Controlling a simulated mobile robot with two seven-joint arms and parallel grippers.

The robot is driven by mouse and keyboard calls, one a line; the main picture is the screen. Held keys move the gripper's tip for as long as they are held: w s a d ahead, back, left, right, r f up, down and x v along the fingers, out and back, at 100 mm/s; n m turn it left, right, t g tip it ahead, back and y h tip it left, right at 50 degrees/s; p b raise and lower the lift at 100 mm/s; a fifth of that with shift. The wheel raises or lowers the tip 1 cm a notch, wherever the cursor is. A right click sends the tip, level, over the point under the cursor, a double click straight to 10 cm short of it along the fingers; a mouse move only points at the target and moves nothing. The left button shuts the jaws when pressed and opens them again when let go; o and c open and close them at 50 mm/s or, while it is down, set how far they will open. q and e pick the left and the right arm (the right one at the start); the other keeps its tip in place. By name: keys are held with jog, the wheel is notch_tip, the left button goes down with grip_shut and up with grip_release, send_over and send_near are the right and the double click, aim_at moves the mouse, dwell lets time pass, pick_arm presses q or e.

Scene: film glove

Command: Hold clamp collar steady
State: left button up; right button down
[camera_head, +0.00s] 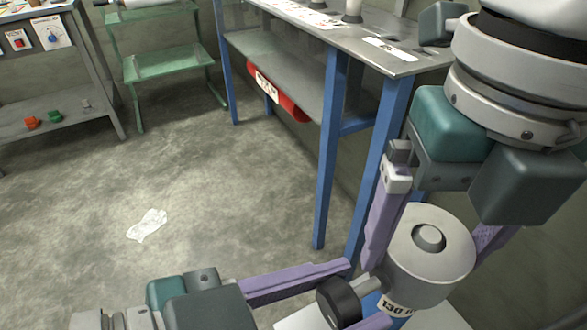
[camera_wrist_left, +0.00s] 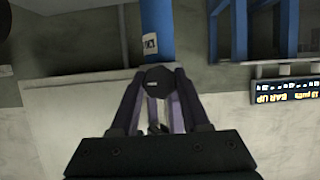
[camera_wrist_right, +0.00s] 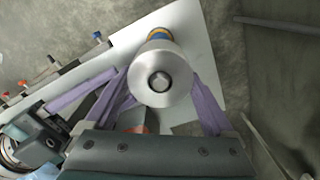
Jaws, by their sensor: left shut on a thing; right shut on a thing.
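A grey metal cylinder (camera_head: 430,252), which looks like the clamp collar, has a round boss on its end face and a printed label (camera_head: 394,306). A black knob (camera_head: 340,302) sticks out from its side on a short shaft. My right gripper (camera_head: 425,245) reaches down from the upper right and is shut on the cylinder, its purple fingers on either side. The cylinder's end face (camera_wrist_right: 161,77) shows in the right wrist view. My left gripper (camera_head: 345,296) comes in from the lower left and is shut on the knob, which shows between its fingers in the left wrist view (camera_wrist_left: 158,79).
A white rag or glove (camera_head: 147,225) lies on the floor. A green step stand (camera_head: 165,62) and grey shelf (camera_head: 60,122) stand at left. A lit display (camera_wrist_left: 287,94) shows at right.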

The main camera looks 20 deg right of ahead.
pick_arm(q)
jog(key=shift+s+m+t, duration=0.1)
jog(key=shift+m+t, duration=0.2)
jog(key=shift+m, duration=0.2)
grip_shut()
jog(key=shift+m+t, duration=0.8)
jog(key=shift+m, duration=0.4)
jog(key=o, duration=1.2)
grip_release()
jog(key=v, duration=1.2)
jog(key=shift+r, duration=0.1)
